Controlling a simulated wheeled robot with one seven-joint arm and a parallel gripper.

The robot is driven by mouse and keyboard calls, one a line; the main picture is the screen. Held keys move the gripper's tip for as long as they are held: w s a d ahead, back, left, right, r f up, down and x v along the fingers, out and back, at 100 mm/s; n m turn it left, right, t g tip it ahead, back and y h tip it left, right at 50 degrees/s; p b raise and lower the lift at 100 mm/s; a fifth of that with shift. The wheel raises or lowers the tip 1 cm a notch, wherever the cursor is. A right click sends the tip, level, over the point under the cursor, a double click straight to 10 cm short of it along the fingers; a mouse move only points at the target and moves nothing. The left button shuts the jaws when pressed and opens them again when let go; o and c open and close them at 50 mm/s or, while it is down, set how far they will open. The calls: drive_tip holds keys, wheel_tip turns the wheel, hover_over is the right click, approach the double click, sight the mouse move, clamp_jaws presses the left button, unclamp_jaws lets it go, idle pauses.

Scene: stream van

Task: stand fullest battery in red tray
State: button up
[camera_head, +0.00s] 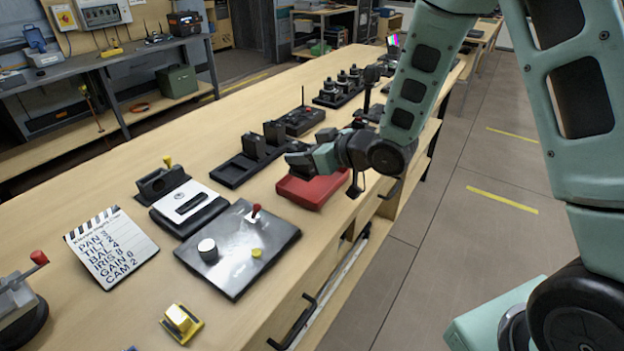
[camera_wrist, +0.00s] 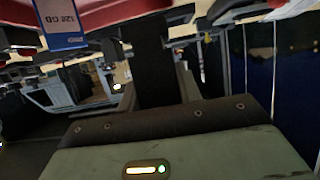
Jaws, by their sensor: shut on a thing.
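The red tray (camera_head: 312,192) lies on the wooden bench near its right edge; its red surface also shows at the top of the wrist view (camera_wrist: 105,14). My gripper (camera_head: 300,160) is above the tray's back left part, pointing left, and is shut on a dark battery, mostly hidden by the fingers. I cannot tell whether the battery touches the tray. Two dark batteries (camera_head: 254,147) (camera_head: 274,133) stand upright on a black base (camera_head: 232,174) left of the tray. No charge level on them is readable from here.
A silver control panel (camera_head: 230,262) with a red lever and knobs lies in front of the tray. A black device with an antenna (camera_head: 300,120) and a row of black units (camera_head: 340,87) stand behind. A clapperboard (camera_head: 110,246) lies left. Bare wood remains along the bench's left side.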

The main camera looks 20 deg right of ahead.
sight(303, 173)
drive_tip(key=shift+f, duration=2.7)
drive_tip(key=shift+f, duration=0.15)
drive_tip(key=o, duration=1.2)
drive_tip(key=p+v, duration=1.1)
drive_tip(key=v, duration=0.1)
